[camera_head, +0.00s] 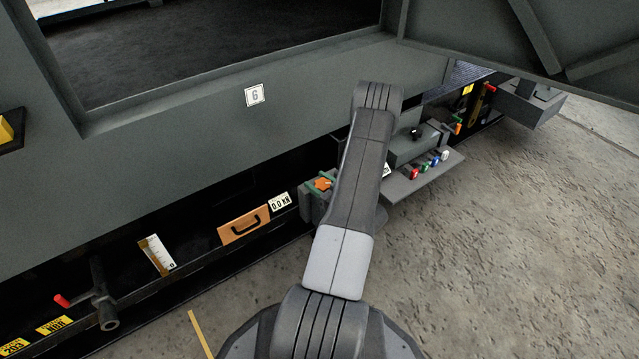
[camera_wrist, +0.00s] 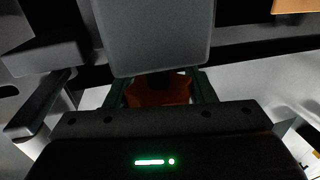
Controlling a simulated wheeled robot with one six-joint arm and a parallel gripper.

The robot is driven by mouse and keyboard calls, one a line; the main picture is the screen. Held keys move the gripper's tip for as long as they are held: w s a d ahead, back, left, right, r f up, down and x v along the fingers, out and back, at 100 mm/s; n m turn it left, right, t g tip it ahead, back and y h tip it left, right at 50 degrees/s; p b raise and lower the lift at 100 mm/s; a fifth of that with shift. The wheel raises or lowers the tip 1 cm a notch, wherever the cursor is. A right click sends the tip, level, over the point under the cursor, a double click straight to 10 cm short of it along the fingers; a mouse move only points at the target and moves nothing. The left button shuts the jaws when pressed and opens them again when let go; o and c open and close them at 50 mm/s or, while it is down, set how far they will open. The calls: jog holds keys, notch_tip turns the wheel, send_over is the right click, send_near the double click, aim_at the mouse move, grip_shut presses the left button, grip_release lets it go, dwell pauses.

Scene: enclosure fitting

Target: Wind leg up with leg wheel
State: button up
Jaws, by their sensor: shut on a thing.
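An orange hand wheel (camera_head: 322,184), which looks like the leg wheel, sits low on the side of the enclosure, left of my arm in the head view. It also shows in the wrist view (camera_wrist: 158,92), dark orange, between the green fingers of my gripper (camera_wrist: 160,98). The gripper is shut on it. In the head view my arm hides most of the gripper and part of the wheel. A grey block (camera_wrist: 152,35) covers the wheel's upper part in the wrist view. I cannot clearly tell the leg itself or its height.
A "0.0 kN" sign (camera_head: 280,202) and an orange panel with a black handle (camera_head: 244,225) lie left of the wheel. A shelf with coloured plugs (camera_head: 428,172) juts out at right. A red-handled crank (camera_head: 90,300) sits lower left. The concrete floor (camera_head: 520,240) is clear at right.

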jog(key=shift+n+g+y, duration=0.3)
jog(key=o, duration=1)
jog(key=shift+c, duration=0.2)
jog(key=shift+s, duration=0.1)
jog(key=p+v, duration=0.4)
jog(key=v, duration=0.9)
jog(key=shift+s+d, duration=0.2)
